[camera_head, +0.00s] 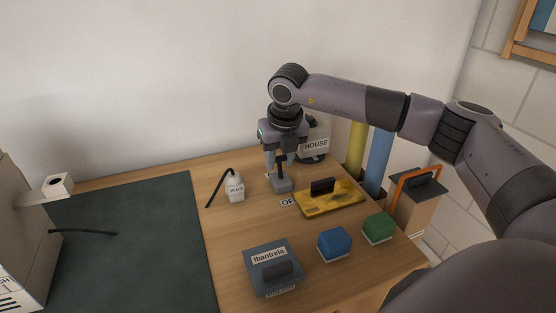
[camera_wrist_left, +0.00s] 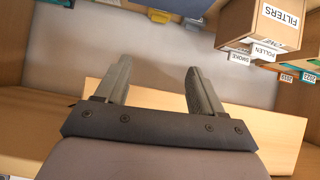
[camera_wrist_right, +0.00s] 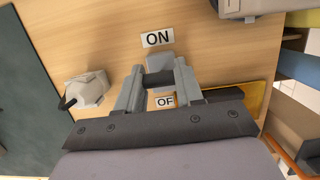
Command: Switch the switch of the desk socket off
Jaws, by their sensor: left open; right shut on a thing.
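The desk socket's switch is a small grey block (camera_head: 283,184) on the wooden desk, with a dark lever (camera_wrist_right: 159,78). In the right wrist view, the ON label (camera_wrist_right: 157,38) lies beyond the block and the OFF label (camera_wrist_right: 165,102), partly covered, lies on the near side. The OFF label also shows in the head view (camera_head: 288,202). My right gripper (camera_head: 279,170) points down over the switch and is shut on the lever; the lever's exact tilt is unclear. My left gripper (camera_wrist_left: 157,66) is open and empty, seen only in the left wrist view.
A white PLUG piece (camera_head: 235,188) with a black cord stands left of the switch. A yellow tray (camera_head: 345,199) is close on the right, a HOUSE box (camera_head: 316,146) behind. Blue (camera_head: 334,244) and green (camera_head: 378,228) blocks and a grey labelled box (camera_head: 272,255) are in front.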

